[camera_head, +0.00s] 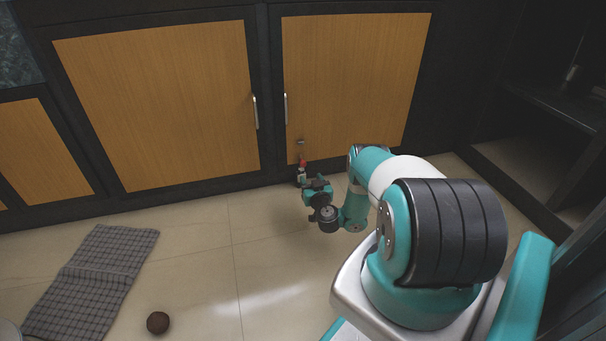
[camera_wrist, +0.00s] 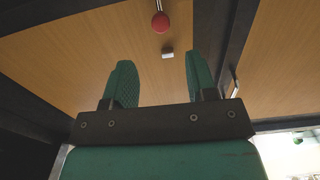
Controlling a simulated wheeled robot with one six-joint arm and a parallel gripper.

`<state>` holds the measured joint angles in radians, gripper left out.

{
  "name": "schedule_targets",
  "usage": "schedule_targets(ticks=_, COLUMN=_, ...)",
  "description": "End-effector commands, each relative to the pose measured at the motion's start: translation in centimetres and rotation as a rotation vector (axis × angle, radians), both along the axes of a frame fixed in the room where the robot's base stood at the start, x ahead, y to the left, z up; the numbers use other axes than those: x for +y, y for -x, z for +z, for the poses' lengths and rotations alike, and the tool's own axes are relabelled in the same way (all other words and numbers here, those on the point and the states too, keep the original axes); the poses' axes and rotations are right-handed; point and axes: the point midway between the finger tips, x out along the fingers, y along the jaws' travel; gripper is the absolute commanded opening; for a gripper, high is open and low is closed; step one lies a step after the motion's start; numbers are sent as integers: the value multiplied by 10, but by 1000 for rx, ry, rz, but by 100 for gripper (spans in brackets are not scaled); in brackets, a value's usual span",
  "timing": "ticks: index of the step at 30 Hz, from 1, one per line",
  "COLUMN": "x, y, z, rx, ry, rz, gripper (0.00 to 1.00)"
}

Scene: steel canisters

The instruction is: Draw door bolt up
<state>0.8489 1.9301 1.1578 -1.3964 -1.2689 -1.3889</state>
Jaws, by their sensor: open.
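The door bolt shows as a small red knob (camera_head: 303,162) low on the right wooden cabinet door, near its lower left corner. In the wrist view the red knob (camera_wrist: 160,22) is a round ball at the top, beyond the fingertips. A small metal piece (camera_head: 300,142) sits on the door just above the knob; it also shows in the wrist view (camera_wrist: 168,54). My gripper (camera_head: 314,182) is close to the knob, low near the floor. In the wrist view my gripper (camera_wrist: 158,70) has its two green fingers wide apart with nothing between them.
The right door (camera_head: 355,80) and left door (camera_head: 155,100) look shut, each with an upright metal handle. A grey checked mat (camera_head: 95,280) and a dark brown ball (camera_head: 157,322) lie on the tiled floor at the left. Dark shelving (camera_head: 560,110) stands at the right.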

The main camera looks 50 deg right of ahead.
Motion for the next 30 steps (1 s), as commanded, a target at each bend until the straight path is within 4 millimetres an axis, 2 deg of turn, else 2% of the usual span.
schedule_targets(ticks=1, x=-2, y=-4, z=-8, rx=-2, ry=1, rz=1, gripper=52)
schedule_targets(ticks=7, x=-8, y=-15, z=-7, rx=-2, ry=0, rz=2, gripper=52)
schedule_targets(ticks=18, x=-30, y=-56, z=-3, rx=0, ry=4, rz=7, gripper=52)
schedule_targets(ticks=30, x=-48, y=-84, z=-1, rx=-1, ry=3, rz=6, gripper=52)
